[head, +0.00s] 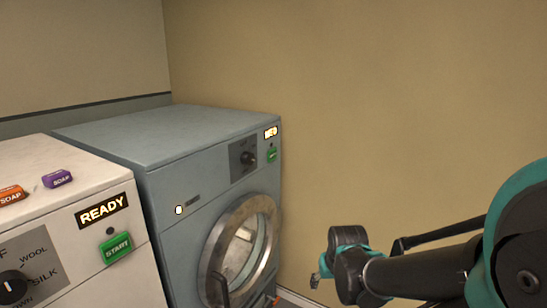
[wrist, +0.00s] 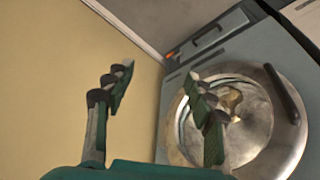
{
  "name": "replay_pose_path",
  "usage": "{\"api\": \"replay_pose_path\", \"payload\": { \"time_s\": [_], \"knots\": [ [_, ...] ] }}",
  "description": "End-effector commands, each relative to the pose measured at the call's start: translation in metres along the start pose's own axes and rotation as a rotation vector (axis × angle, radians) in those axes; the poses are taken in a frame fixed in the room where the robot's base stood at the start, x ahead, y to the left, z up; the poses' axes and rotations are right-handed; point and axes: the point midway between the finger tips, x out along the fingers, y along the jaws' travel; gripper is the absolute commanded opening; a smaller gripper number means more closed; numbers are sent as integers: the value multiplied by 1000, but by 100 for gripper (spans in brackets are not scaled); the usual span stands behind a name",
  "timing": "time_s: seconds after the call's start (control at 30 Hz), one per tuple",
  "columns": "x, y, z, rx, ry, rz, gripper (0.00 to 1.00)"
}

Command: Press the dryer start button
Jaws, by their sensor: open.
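The blue-grey front-loading machine (head: 165,140), which I take to be the dryer, stands against the far wall. Its small green button (head: 271,155) sits at the upper right of the front, just below a lit display (head: 271,132). My gripper (head: 322,270) is in the lower right of the head view, right of the round door and well below the button, apart from the machine. In the wrist view my gripper (wrist: 160,82) has its two fingers spread and empty, with the round door (wrist: 255,105) behind the right finger. I cannot make out the green button there.
A white machine (head: 40,160) with a READY display (head: 102,209), a green START button (head: 116,247) and a dial (head: 12,287) stands at the left. Orange (head: 12,195) and purple (head: 57,178) soap packs lie on it. Bare wall (head: 400,100) lies right of the dryer.

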Motion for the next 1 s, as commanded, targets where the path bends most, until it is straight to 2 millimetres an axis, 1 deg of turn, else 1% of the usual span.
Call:
{"api": "replay_pose_path", "payload": {
  "time_s": [0.03, 0.07, 0.4, 1.0],
  "knots": [
    [0, 0, 0, 0, 0, 0, 45],
    [0, 0, 0, 0, 0, 0, 41],
    [0, 0, 0, 0, 0, 0, 0],
    [0, 0, 0, 0, 0, 0, 0]
  ]
}}
